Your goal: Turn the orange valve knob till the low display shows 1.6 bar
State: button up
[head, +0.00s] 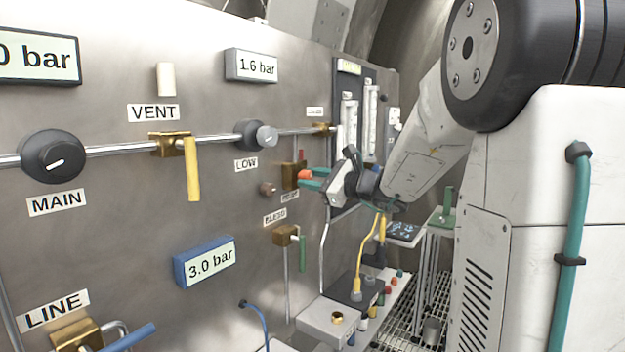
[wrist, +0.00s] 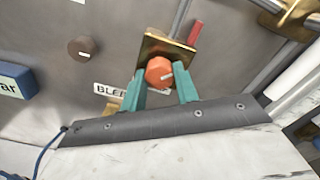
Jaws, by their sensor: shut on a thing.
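The orange valve knob (head: 304,175) sits on a brass block (head: 290,176) on the steel panel. It also shows in the wrist view (wrist: 159,72), with a small white mark on its face. My gripper (head: 313,179) is shut on the orange knob. In the wrist view my gripper's green fingers (wrist: 161,84) stand on either side of the knob. A grey-framed display (head: 252,66) above the LOW label (head: 246,164) reads 1.6 bar. My arm hides part of the panel behind the gripper.
A blue-framed display (head: 205,262) reads 3.0 bar. Black MAIN (head: 52,156) and LOW (head: 256,134) knobs, a yellow lever (head: 192,170), and a green lever (head: 302,252) stand out from the panel. A brown knob (wrist: 82,48) is left of the orange one.

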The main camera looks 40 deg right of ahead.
jog(key=o, duration=1)
jog(key=v, duration=0.7)
jog(key=shift+s+d, duration=0.15)
jog(key=shift+s, duration=0.2)
